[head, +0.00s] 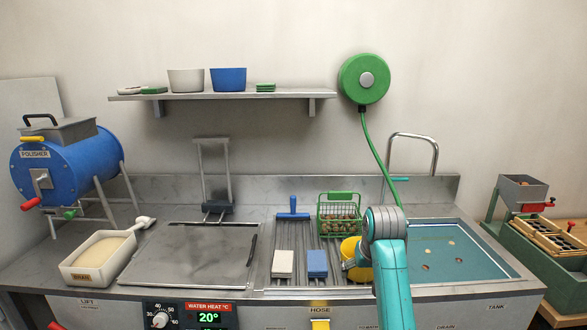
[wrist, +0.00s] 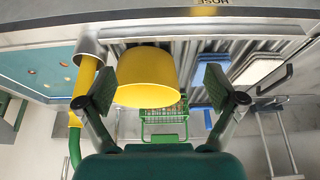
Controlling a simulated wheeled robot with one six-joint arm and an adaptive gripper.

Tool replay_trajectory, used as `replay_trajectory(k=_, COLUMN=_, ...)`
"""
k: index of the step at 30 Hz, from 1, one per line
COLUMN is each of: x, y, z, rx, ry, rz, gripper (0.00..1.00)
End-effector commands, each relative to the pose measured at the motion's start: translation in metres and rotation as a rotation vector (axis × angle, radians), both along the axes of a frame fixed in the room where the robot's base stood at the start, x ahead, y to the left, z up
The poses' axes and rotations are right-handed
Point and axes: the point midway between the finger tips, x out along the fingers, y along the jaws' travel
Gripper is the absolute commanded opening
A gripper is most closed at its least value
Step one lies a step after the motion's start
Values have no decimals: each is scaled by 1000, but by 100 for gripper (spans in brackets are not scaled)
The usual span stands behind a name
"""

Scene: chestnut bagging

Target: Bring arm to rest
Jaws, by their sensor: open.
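My teal arm (head: 391,270) rises in front of the counter in the head view, and its wrist hides the gripper there. In the wrist view my gripper (wrist: 165,88) is open, its two dark-padded fingers spread apart. A yellow tub (wrist: 146,78) shows between and beyond the fingers; I see no grip on it. In the head view the yellow tub (head: 351,256) is partly hidden by my wrist. A yellow hose handle with a metal end (wrist: 85,82) is beside the left finger in the wrist view.
A green wire basket of chestnuts (head: 339,218) stands behind the tub. White (head: 283,263) and blue (head: 317,263) blocks lie on the ribbed drain. A water tank (head: 455,260) with a few floating chestnuts is right of my arm. A green hose (head: 378,155) hangs from the wall reel. Space above the counter is free.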

Motion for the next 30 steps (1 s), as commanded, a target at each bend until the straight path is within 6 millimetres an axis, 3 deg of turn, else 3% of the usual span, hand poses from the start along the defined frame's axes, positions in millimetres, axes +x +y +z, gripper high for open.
replay_trajectory(k=8, x=-11, y=0, z=-44, rx=0, ry=-33, rz=0, gripper=93)
replay_trajectory(k=14, x=-27, y=0, z=-90, rx=0, ry=-74, rz=0, gripper=93)
replay_trajectory(k=21, x=-70, y=0, z=-169, rx=0, ry=-157, rz=0, gripper=93)
replay_trajectory(k=30, x=-146, y=0, z=-245, rx=0, ry=-271, rz=0, gripper=93)
